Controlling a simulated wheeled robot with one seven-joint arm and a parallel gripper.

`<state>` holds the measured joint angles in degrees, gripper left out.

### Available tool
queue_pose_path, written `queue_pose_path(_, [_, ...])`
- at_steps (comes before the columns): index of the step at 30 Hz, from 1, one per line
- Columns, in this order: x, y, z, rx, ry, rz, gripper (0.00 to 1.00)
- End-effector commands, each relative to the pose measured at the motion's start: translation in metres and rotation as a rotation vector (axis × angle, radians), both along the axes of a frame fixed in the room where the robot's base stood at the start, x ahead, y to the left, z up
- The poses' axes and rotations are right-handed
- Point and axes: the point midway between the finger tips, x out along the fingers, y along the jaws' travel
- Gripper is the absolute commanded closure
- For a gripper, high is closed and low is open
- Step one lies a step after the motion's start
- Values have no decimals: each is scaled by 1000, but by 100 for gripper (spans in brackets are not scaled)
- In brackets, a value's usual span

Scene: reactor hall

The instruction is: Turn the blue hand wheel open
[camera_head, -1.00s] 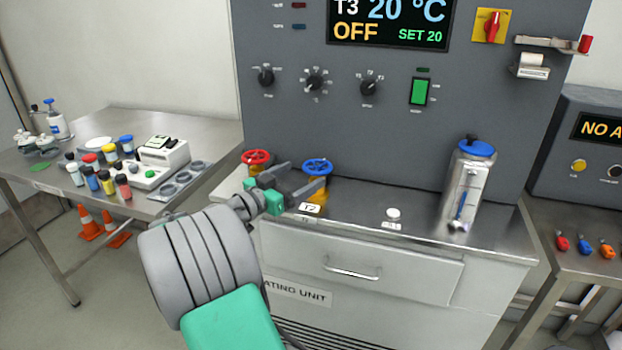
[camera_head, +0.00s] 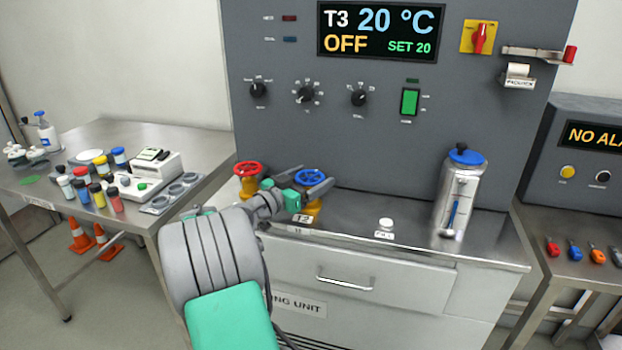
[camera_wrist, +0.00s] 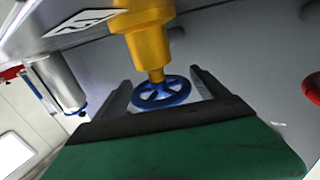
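The blue hand wheel (camera_head: 310,177) sits on top of a yellow valve body (camera_head: 313,208) on the steel worktop. My gripper (camera_head: 305,184) is at this wheel, with one finger on either side of it. In the wrist view the blue wheel (camera_wrist: 161,93) lies between the two spread fingers of my gripper (camera_wrist: 160,88). Gaps show between the wheel rim and the fingers, so I see no clear grip. The wheel's yellow stem (camera_wrist: 150,40) is plainly visible there.
A red hand wheel (camera_head: 248,168) on its own yellow valve stands just left of my gripper. A steel canister with a blue lid (camera_head: 466,156) stands to the right. A white button (camera_head: 386,223) is on the worktop between. The grey panel (camera_head: 400,140) rises behind.

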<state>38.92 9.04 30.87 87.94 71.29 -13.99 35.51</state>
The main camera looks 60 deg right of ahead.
Motion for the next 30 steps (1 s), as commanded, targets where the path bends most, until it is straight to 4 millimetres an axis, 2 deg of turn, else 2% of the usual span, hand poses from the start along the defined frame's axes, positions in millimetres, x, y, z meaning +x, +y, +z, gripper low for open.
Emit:
queue_pose_path(2, [0, 0, 0, 0, 0, 0, 25])
queue_pose_path(18, [0, 0, 0, 0, 0, 0, 68])
queue_pose_path(30, [-1, 0, 1, -1, -1, 70, 68])
